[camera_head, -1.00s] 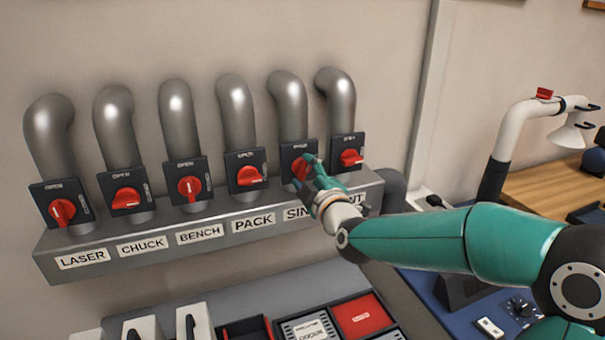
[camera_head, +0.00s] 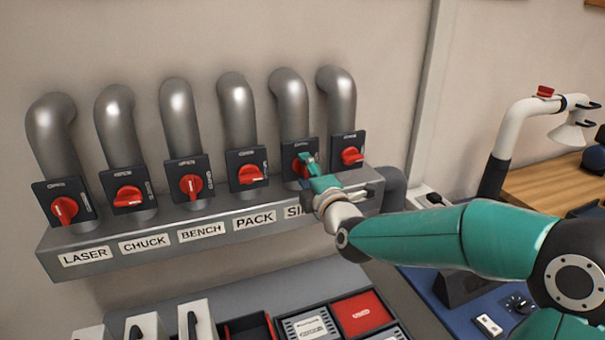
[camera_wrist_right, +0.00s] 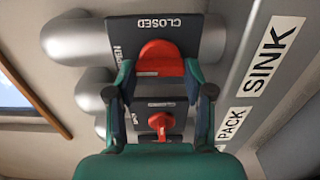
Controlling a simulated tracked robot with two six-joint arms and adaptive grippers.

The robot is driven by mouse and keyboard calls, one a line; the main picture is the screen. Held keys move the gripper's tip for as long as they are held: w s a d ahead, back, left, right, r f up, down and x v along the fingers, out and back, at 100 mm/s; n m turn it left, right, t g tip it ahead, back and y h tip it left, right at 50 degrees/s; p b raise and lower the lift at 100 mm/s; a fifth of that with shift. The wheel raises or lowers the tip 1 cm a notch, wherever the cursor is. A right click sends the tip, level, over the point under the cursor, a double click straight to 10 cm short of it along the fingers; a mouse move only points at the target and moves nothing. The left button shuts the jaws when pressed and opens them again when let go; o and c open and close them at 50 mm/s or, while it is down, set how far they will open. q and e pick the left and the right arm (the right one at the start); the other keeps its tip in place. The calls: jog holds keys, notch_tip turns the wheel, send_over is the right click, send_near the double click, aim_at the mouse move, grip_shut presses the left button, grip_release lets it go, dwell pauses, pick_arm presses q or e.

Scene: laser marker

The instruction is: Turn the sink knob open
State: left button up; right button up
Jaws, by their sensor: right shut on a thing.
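The red sink knob (camera_head: 299,166) sits on its dark plate on the second pipe from the right, above the partly covered SINK label. My right gripper (camera_head: 310,163) is at this knob and hides part of it. In the right wrist view the red knob (camera_wrist_right: 161,57) lies between the two green fingers (camera_wrist_right: 159,74), which are shut on it. The SINK label (camera_wrist_right: 273,55) shows at the right there. A CLOSED mark shows at the top of the plate, and an OPEN mark shows at its left. The knob's exact angle is hard to tell. My left gripper is not in view.
Neighbouring knobs are close: the pack knob (camera_head: 250,175) on the left and the far-right knob (camera_head: 351,156). The grey label ledge (camera_head: 110,258) runs below the row. Trays with a red box (camera_head: 360,314) lie below. A white lamp-like arm (camera_head: 517,118) stands at the right.

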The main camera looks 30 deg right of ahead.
jog(key=shift+a+f, duration=0.1)
jog(key=shift+a, duration=0.05)
jog(key=o, duration=1.2)
jog(key=shift+w, duration=0.15)
jog(key=shift+c, duration=0.2)
jog(key=v, duration=1.2)
jog(key=shift+f, duration=0.1)
